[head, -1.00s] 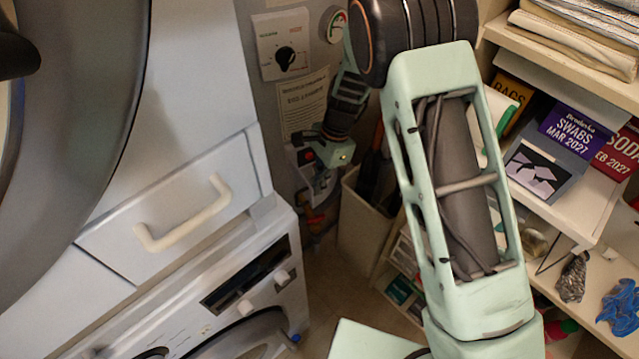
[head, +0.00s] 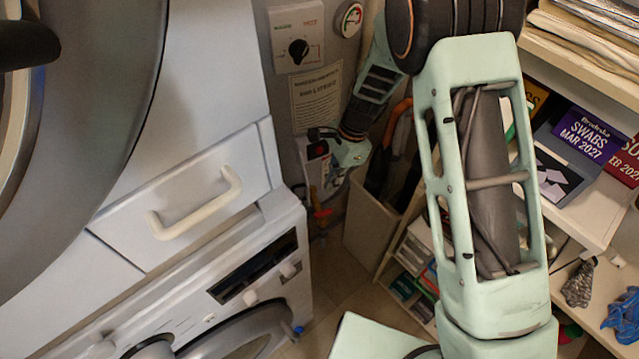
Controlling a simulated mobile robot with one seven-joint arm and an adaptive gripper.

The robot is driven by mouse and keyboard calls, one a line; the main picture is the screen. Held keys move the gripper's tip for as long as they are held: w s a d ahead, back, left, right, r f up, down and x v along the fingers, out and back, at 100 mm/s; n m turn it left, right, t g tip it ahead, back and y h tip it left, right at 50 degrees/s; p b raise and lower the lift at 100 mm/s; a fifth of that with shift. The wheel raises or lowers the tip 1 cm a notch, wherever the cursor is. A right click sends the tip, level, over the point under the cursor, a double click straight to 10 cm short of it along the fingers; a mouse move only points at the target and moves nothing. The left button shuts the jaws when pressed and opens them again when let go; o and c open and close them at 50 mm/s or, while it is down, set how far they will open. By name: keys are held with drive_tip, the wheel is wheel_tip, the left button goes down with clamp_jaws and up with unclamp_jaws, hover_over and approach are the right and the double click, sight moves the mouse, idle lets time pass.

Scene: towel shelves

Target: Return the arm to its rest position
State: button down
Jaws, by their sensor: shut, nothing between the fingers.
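My arm's mint-green link (head: 448,215) stands large in the head view, with a dark joint at its top. Beyond that joint, my forearm reaches down to the wrist at the centre. My gripper (head: 321,212) hangs small and low below the wrist, in front of the grey wall panel and left of a bin. Its fingers look closed with nothing held, though their detail is small and dim.
A washing machine (head: 170,318) and a drawer with a pale handle (head: 195,205) stand at left. The bin (head: 372,232) holds tools. A dial box (head: 297,38) is on the wall. Shelves (head: 575,222) with towels (head: 585,45) and boxes stand close at right. Floor shows between.

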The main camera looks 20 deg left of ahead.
drive_tip(key=v, duration=1)
drive_tip(key=shift+d, duration=0.25)
drive_tip(key=shift+r, duration=0.1)
